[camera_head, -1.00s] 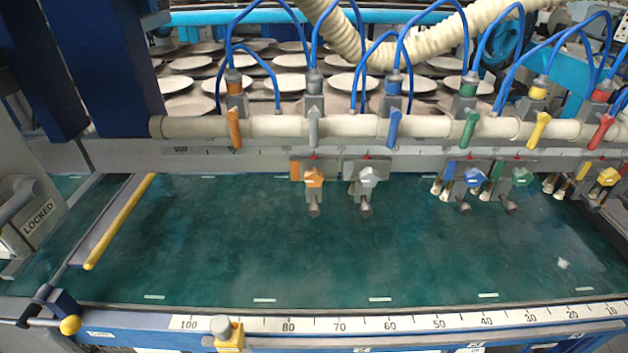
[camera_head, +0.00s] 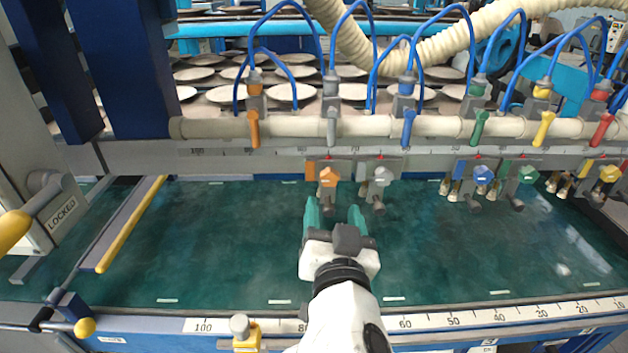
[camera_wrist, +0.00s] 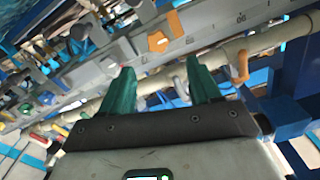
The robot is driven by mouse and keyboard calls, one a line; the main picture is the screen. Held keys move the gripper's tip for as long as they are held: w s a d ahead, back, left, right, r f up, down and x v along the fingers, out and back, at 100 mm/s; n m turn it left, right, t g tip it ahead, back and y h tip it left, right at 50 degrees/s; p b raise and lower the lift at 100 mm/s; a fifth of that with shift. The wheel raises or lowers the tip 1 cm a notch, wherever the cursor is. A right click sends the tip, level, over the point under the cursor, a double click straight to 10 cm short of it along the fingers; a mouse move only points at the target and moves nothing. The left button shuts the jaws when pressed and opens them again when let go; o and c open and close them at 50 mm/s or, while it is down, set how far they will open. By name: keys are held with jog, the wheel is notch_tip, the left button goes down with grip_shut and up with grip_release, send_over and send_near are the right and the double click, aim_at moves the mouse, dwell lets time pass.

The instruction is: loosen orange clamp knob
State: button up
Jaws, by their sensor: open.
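The orange clamp knob (camera_head: 328,175) sits on its clamp on the rail across the middle of the head view. In the wrist view the orange knob (camera_wrist: 158,42) shows ahead of the fingertips, roughly between them and a little beyond. My gripper (camera_head: 334,210) has two green fingers, spread apart with nothing between them. It is over the green bed, on the near side of the orange knob, and apart from it. In the wrist view my gripper (camera_wrist: 160,80) also shows open and empty.
A grey knob (camera_head: 382,176) is close on the right of the orange one. Blue (camera_head: 483,175), green (camera_head: 527,175) and yellow (camera_head: 609,174) knobs are farther right. Coloured levers hang from the pipe (camera_head: 290,126) above. The green bed (camera_head: 220,240) is clear on the left.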

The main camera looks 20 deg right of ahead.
aim_at(330, 179)
jog(key=p+x, duration=0.1)
jog(key=x, duration=0.9)
jog(key=shift+w+d+f+p, duration=0.1)
jog(key=shift+w+d+p, duration=0.1)
jog(key=shift+p, duration=0.15)
jog(key=shift+c, duration=0.3)
jog(key=c, duration=1)
